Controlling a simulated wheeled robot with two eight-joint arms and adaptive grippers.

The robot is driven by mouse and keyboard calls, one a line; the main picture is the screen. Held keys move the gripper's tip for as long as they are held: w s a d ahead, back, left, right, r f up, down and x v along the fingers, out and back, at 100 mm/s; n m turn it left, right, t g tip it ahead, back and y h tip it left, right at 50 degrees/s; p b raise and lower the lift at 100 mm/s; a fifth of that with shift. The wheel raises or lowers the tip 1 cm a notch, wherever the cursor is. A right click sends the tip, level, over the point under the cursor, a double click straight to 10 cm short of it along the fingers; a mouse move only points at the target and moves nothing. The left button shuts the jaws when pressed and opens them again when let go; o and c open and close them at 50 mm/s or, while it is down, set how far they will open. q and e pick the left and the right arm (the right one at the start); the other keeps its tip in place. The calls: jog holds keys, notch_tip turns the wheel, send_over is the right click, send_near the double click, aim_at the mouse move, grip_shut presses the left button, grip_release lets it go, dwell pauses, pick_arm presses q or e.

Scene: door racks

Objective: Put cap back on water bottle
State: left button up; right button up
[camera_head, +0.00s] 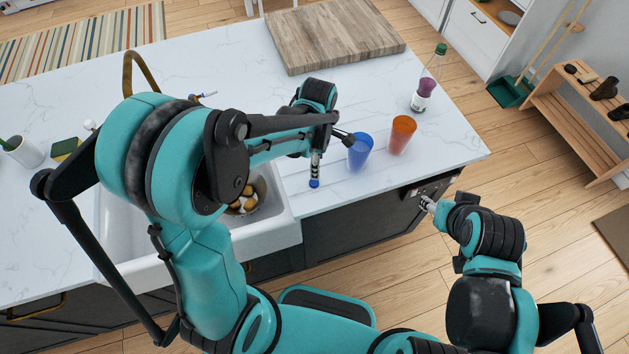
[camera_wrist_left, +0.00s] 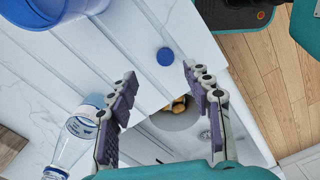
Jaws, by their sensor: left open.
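The round blue cap (camera_wrist_left: 165,56) lies on the white countertop, just beyond my left fingertips in the left wrist view. In the head view the cap (camera_head: 314,184) shows at the left gripper's tip. My left gripper (camera_wrist_left: 160,76) is open, with nothing between its fingers; it also shows in the head view (camera_head: 316,162). The clear water bottle (camera_wrist_left: 76,138) with a blue-and-white label is left of the left gripper in the wrist view; my arm mostly hides that area in the head view. My right gripper (camera_head: 428,204) is by the counter's front, away from both objects; its opening is unclear.
A blue cup (camera_head: 359,151) and an orange cup (camera_head: 402,134) stand right of the cap. A green-capped bottle (camera_head: 428,78) stands near the counter's right end. The sink (camera_head: 285,232) holds a bowl of brown items. A wooden board (camera_head: 335,35) lies at the back.

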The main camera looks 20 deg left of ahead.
aim_at(314, 182)
pick_arm(q)
jog(key=shift+f+b, duration=0.3)
jog(key=shift+f, duration=1)
jog(key=shift+s+a+f, duration=0.1)
jog(key=shift+s+f, duration=0.05)
jog(key=shift+f, duration=0.15)
jog(key=f, duration=0.1)
jog(key=f+b, duration=0.1)
jog(key=f, duration=0.2)
jog(key=shift+s+a+f, duration=0.25)
jog(key=shift+f, duration=0.05)
jog(key=c, duration=0.8)
